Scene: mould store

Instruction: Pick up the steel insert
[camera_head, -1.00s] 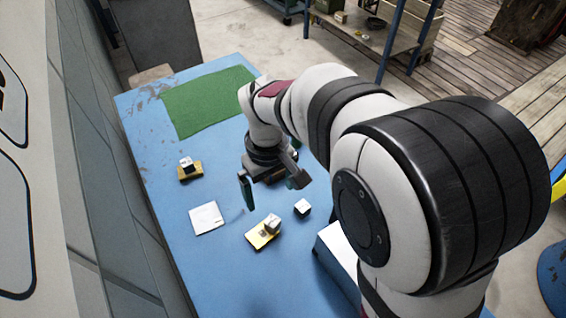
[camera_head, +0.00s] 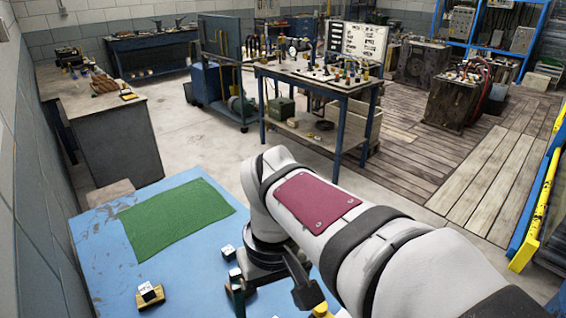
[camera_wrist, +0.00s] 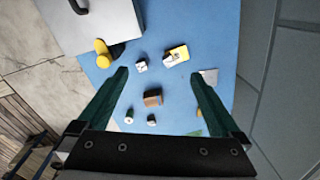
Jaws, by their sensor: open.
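I cannot tell for sure which piece is the steel insert. In the wrist view, a grey metallic piece (camera_wrist: 170,59) sits on a small yellow block (camera_wrist: 181,51), beyond my fingertips. A small white and dark cube (camera_wrist: 141,65) lies to its left. My gripper (camera_wrist: 161,76) is open, with dark green fingers spread wide and nothing held. A brown-topped block (camera_wrist: 152,98) shows in the gap between the fingers, below them. My gripper is partly cut off there.
The blue table (camera_head: 105,255) bears a green mat (camera_head: 175,218). In the wrist view a pale case (camera_wrist: 95,22) with a dark handle and a yellow rounded object (camera_wrist: 103,50) stand upper left. A white sheet (camera_wrist: 209,76) lies by the right fingertip. A wall runs along the right.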

